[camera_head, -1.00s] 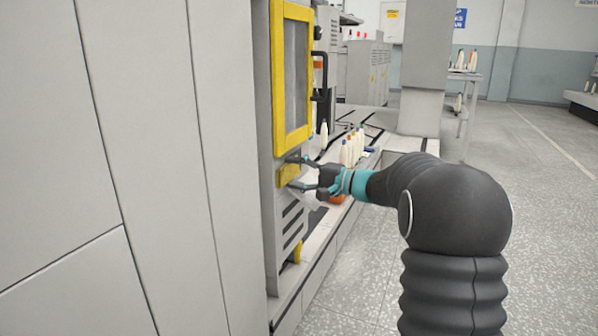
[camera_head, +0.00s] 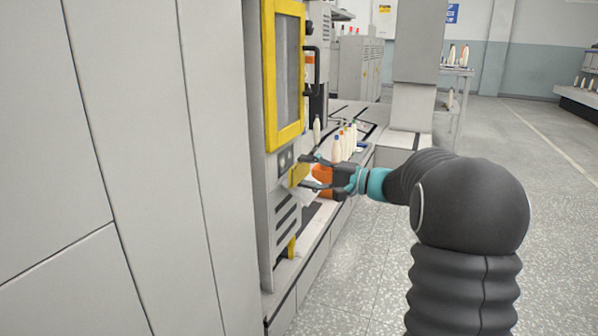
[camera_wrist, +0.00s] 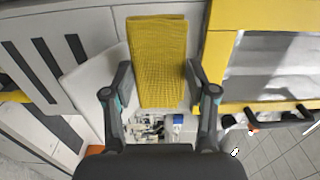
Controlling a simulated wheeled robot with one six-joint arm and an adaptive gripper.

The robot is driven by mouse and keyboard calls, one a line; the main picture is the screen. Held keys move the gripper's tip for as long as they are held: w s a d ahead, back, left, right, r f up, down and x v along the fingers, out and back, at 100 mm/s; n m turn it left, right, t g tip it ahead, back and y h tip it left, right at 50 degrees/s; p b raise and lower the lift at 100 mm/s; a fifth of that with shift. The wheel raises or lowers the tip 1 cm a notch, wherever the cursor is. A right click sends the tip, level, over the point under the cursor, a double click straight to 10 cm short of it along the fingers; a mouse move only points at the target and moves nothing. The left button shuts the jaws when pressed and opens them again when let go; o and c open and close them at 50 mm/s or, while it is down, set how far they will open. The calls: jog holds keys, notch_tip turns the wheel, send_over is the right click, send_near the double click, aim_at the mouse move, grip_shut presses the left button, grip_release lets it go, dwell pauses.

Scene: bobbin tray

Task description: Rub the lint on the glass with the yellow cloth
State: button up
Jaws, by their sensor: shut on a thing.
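The yellow cloth (camera_head: 298,175) is in my gripper (camera_head: 310,172), held out in front of the machine's grey panel and below the window. In the wrist view the cloth (camera_wrist: 157,62) is a flat, folded, textured rectangle standing between the two fingers of my gripper (camera_wrist: 160,92). The glass (camera_head: 288,65) sits in a yellow-framed door above the gripper. In the wrist view the glass (camera_wrist: 275,65) is at the right, apart from the cloth, with pale and grey patches. I cannot tell lint from reflections there.
A black door handle (camera_head: 312,70) sticks out at the frame's right side. Tall grey panels (camera_head: 150,150) fill the left. The floor (camera_head: 365,260) at the right is open.

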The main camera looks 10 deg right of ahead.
jog(key=shift+s+d, duration=0.2)
jog(key=shift+d, duration=0.05)
jog(key=shift+d, duration=0.1)
jog(key=shift+v, duration=1.45)
jog(key=shift+x, duration=3.5)
jog(key=shift+w+a, duration=0.3)
jog(key=shift+a, duration=0.45)
